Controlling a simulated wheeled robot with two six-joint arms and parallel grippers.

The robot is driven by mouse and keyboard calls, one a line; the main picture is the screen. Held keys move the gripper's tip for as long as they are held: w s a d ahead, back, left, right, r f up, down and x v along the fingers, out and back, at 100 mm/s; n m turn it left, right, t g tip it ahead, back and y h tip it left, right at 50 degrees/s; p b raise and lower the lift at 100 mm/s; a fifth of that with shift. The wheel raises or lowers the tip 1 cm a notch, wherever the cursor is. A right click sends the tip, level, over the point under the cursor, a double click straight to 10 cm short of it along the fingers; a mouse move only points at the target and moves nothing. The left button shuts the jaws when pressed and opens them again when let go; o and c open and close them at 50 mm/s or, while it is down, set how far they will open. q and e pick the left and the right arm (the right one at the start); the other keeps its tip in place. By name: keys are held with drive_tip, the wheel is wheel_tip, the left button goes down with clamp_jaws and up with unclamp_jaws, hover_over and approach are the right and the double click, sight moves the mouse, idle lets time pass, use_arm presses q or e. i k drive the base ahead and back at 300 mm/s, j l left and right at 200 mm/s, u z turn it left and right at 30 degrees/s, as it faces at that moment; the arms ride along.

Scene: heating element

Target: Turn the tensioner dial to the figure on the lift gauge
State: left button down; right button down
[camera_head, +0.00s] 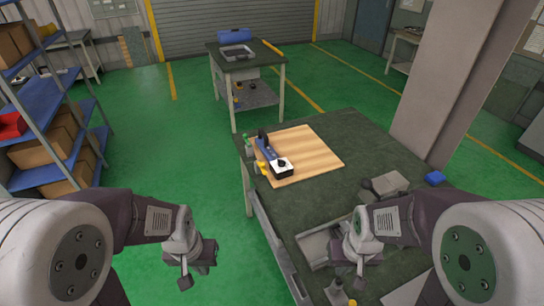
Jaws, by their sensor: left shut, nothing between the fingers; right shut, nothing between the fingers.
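A blue device (268,151) with a white-topped box at its near end lies on a wooden board on the near table. A small black knob (282,162) sits on the white top; it may be the tensioner dial, but its marks are too small to read. I cannot pick out the lift gauge or any figure with certainty. My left gripper (185,281) is shut and empty over the green floor, left of the near table. My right gripper (360,268) is shut and empty above the table's near part. Both are well apart from the blue device.
The wooden board (318,152) lies on the dark near table (345,125). A second table (270,60) stands behind. Blue shelving (40,165) is at left.

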sight(281, 163)
drive_tip(key=z, duration=2)
drive_tip(key=j+u, duration=0.4)
drive_tip(key=i+j+u, duration=0.15)
drive_tip(key=j+u, duration=0.25)
drive_tip(key=i+j+u, duration=0.15)
drive_tip(key=j+u, duration=0.25)
drive_tip(key=j, duration=0.15)
drive_tip(key=i+j+u, duration=0.2)
drive_tip(key=j+u, duration=0.2)
drive_tip(key=i+j+u, duration=0.25)
drive_tip(key=u, duration=0.15)
